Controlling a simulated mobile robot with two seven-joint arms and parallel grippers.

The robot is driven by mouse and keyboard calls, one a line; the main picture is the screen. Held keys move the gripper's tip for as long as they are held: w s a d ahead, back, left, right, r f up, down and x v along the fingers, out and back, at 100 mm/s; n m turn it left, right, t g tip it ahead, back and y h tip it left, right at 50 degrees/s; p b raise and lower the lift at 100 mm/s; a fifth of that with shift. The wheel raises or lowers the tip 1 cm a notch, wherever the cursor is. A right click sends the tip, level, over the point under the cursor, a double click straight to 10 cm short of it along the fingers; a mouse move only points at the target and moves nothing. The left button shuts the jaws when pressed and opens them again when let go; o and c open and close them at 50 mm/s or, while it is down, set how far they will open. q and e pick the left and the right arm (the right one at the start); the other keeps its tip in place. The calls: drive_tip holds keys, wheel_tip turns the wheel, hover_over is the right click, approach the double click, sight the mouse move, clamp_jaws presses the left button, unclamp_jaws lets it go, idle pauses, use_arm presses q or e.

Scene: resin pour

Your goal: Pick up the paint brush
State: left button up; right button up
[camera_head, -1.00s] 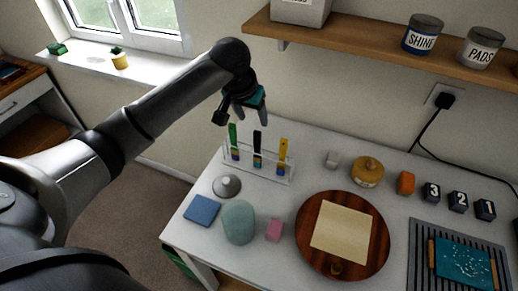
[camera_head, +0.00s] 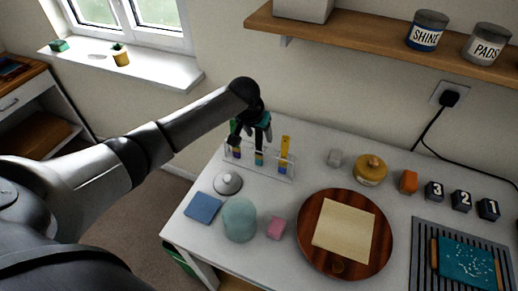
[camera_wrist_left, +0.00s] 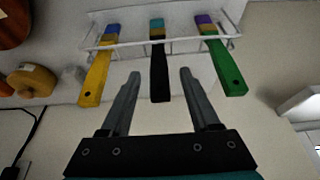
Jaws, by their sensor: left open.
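Three paint brushes stand in a clear rack (camera_head: 276,174) at the back left of the white table. The yellow-handled brush (camera_head: 285,150) is on the right. The black-handled brush (camera_head: 259,158) is in the middle, partly hidden by my gripper. The green-handled brush (camera_head: 236,152) is on the left, also partly hidden. My left gripper (camera_head: 252,138) is open above the rack. In the left wrist view its two fingers (camera_wrist_left: 160,85) are apart, with the black handle (camera_wrist_left: 159,78) between and just ahead of them; the yellow (camera_wrist_left: 95,80) and green (camera_wrist_left: 229,75) handles lie outside. My right gripper is not in view.
A round wooden board (camera_head: 379,243) is to the right. A shelf (camera_head: 370,45) hangs above.

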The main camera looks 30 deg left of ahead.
use_arm(q)
drive_tip(key=shift+c, duration=0.2)
clamp_jaws()
idle(0.3)
